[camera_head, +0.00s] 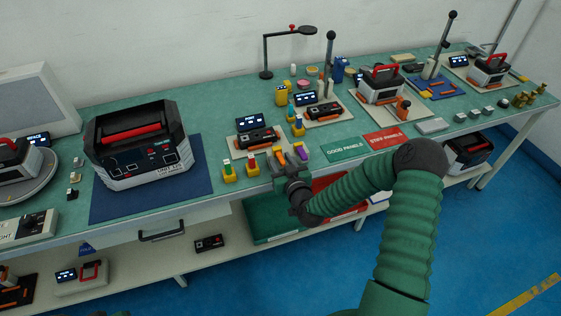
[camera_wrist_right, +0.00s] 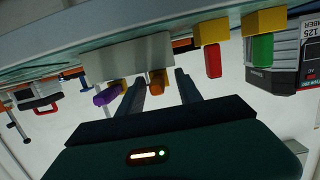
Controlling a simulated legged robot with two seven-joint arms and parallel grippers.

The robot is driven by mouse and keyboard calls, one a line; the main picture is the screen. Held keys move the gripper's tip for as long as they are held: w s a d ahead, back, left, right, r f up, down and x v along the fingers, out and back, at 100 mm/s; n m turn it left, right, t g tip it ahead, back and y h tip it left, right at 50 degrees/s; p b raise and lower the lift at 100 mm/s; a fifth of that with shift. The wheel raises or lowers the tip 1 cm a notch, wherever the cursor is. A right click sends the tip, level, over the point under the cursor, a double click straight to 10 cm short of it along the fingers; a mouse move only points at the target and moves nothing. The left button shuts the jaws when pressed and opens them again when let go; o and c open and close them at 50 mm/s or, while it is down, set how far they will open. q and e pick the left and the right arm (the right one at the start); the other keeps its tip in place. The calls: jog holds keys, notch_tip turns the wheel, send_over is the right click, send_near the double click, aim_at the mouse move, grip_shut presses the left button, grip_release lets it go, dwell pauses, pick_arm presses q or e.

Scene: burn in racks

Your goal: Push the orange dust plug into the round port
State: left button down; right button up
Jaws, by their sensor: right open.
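The orange dust plug (camera_head: 280,158) stands in a holder at the front edge of the bench, between a red plug and a purple plug. My right gripper (camera_head: 284,168) is at this plug, reaching in from the front of the bench. In the right wrist view, which looks upside down, the orange plug (camera_wrist_right: 158,84) shows between the two dark fingers of the right gripper (camera_wrist_right: 160,83). The fingers are open with a gap around the plug. I cannot make out the round port for certain. My left gripper is out of view.
The purple plug (camera_head: 301,153), red plug (camera_head: 252,161) and green plug (camera_head: 228,168) stand close beside the orange one. A large black and grey unit (camera_head: 140,146) sits on a blue mat (camera_head: 110,205) to the left. Green and red panel mats (camera_head: 343,149) lie to the right.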

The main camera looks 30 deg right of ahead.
jog(key=shift+d+f, duration=0.15)
jog(key=shift+d, duration=0.15)
jog(key=shift+c, duration=1.3)
jog(key=shift+a, duration=0.2)
grip_shut()
jog(key=c, duration=0.6)
grip_release()
jog(key=shift+d, duration=0.1)
grip_shut()
